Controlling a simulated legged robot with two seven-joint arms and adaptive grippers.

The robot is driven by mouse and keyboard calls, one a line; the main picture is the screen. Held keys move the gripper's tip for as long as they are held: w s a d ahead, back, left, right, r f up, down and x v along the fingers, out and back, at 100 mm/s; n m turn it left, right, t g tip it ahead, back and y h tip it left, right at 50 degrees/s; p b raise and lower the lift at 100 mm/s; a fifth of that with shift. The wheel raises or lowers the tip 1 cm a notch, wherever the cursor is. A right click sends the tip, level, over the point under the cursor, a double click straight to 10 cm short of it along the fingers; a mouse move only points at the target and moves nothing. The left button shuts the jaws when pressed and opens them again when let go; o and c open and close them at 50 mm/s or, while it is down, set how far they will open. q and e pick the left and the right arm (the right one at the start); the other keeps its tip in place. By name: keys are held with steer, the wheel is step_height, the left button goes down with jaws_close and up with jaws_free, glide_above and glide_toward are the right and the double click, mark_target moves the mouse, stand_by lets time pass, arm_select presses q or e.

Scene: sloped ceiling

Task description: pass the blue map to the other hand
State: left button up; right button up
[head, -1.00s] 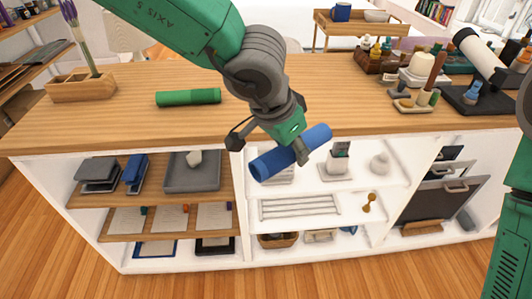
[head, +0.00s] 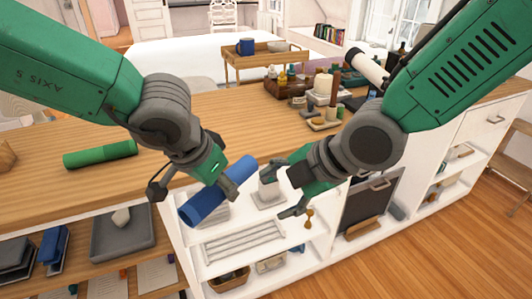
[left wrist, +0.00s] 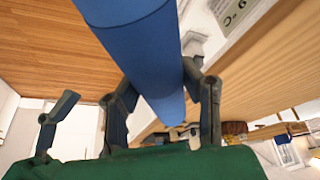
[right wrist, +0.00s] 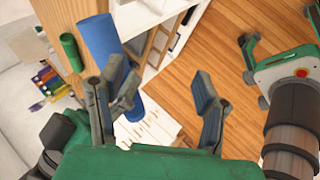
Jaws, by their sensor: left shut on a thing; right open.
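The blue map (head: 206,205) is a rolled blue tube held in front of the counter's front edge, tilted up to the right. My left gripper (head: 222,190) is shut around its middle. The left wrist view also shows the map (left wrist: 135,50) between the fingers (left wrist: 160,110). My right gripper (head: 285,185) is open and empty, to the right of the map's upper end, with a small gap showing in the head view. In the right wrist view the map (right wrist: 98,38) passes behind the left-hand fingers of my right gripper (right wrist: 155,100); contact cannot be told.
A green roll (head: 100,154) lies on the wooden counter (head: 235,120). Bottles and pots (head: 300,85) crowd the counter's back right. White shelves (head: 240,245) with a rack and a basket are below the hands.

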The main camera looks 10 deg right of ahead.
mark_target(238, 173)
step_height(238, 173, up, 7)
steer(key=w+a+n+t, duration=0.1)
steer(key=a+n, duration=0.1)
steer(key=n, duration=0.2)
steer(key=x, duration=1.2)
steer(key=shift+a+r, duration=0.2)
steer(key=shift+n, duration=0.3)
steer(key=c, duration=1.3)
arm_select(q)
steer(key=o, duration=1.2)
arm_select(e)
steer(key=shift+c, duration=0.2)
